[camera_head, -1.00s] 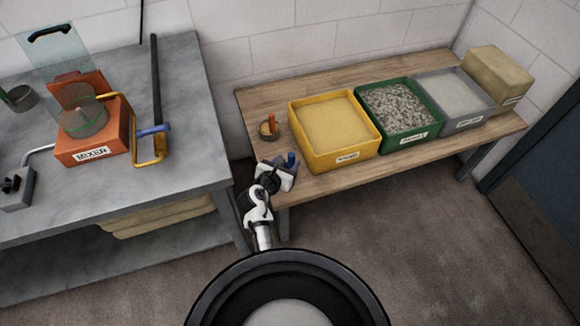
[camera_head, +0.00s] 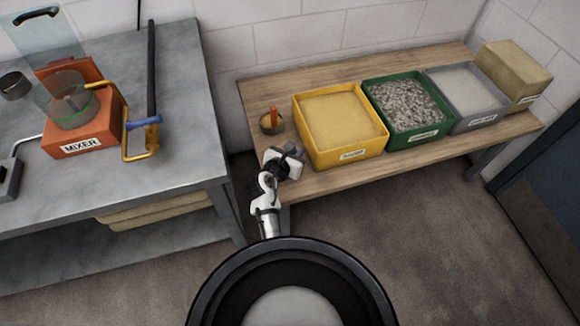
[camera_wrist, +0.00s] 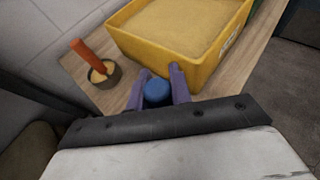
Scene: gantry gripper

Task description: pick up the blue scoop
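The blue scoop (camera_wrist: 157,92) shows in the wrist view only as a rounded blue end. It sits between the two purple-grey fingers of my gripper (camera_wrist: 160,80), beside the near corner of the yellow bin. The fingers are parted, one on each side of it. I cannot tell whether they press on it or only stand around it. The scoop's lower part is hidden. In the head view my gripper (camera_head: 297,152) is over the left front of the wooden bench and covers the scoop.
The yellow bin (camera_head: 345,158) stands just beyond my gripper. A small pot (camera_head: 265,127) with an orange handle stands to its left. Green (camera_head: 405,140) and grey (camera_head: 478,122) bins and a tan block stand farther right. The mixer table (camera_head: 190,100) is at left.

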